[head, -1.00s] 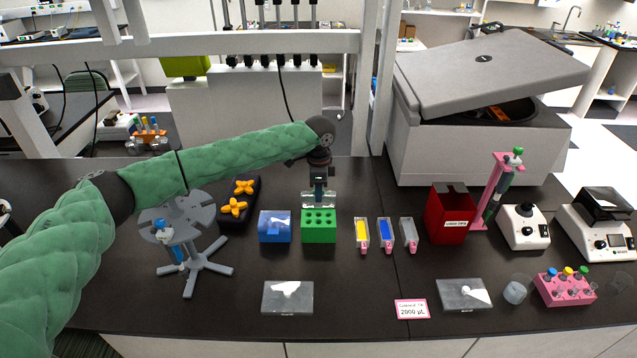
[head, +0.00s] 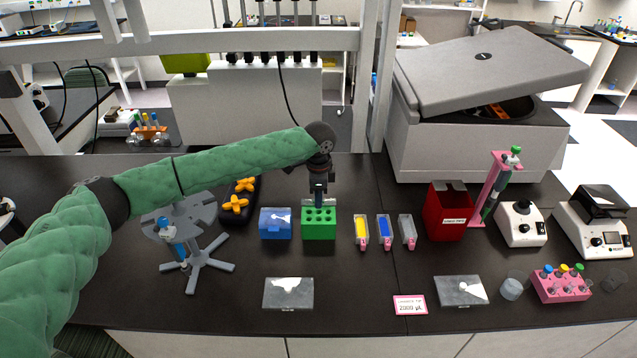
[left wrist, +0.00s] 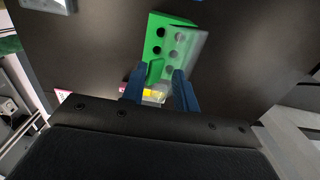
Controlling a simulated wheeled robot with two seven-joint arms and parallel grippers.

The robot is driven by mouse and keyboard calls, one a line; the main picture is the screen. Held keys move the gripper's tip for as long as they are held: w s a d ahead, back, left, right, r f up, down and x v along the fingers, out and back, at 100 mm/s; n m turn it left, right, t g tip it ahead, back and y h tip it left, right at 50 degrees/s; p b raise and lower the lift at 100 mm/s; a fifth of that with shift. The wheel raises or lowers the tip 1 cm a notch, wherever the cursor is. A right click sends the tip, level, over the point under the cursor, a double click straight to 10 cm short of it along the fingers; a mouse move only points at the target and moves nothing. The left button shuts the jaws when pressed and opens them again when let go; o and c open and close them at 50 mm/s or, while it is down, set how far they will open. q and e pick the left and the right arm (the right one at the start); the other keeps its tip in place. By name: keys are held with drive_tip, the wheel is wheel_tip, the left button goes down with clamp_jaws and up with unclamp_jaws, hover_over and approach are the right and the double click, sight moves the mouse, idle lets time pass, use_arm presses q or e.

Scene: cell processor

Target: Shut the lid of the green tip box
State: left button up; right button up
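The green tip box (head: 319,230) stands on the black bench in the head view, in the row of boxes. Its clear lid no longer stands up behind it. In the left wrist view the green box (left wrist: 158,30) shows its holes, with the clear lid (left wrist: 190,48) lying over part of them. I cannot tell whether it is fully down. My left gripper (head: 318,203) is at the box's back top edge. In the left wrist view its two blue fingers (left wrist: 158,80) are apart, with green and yellow patches between them. My right gripper is out of view.
A blue box (head: 275,230) stands close on the left. Yellow, blue and clear troughs (head: 384,243) stand on the right. A grey round rack (head: 208,265) is under my left arm. A red bin (head: 446,222) stands further right. The bench in front of the green box is clear.

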use_arm(q)
drive_tip(key=shift+s+r+p, duration=0.2)
drive_tip(key=shift+s+r, duration=0.1)
drive_tip(key=shift+r, duration=0.35)
drive_tip(key=shift+s+r+p, duration=0.15)
drive_tip(key=shift+s+r, duration=0.1)
drive_tip(key=shift+r, duration=0.35)
drive_tip(key=shift+s+r, duration=0.2)
drive_tip(key=shift+r, duration=0.35)
drive_tip(key=shift+s+r, duration=0.2)
drive_tip(key=shift+r, duration=0.35)
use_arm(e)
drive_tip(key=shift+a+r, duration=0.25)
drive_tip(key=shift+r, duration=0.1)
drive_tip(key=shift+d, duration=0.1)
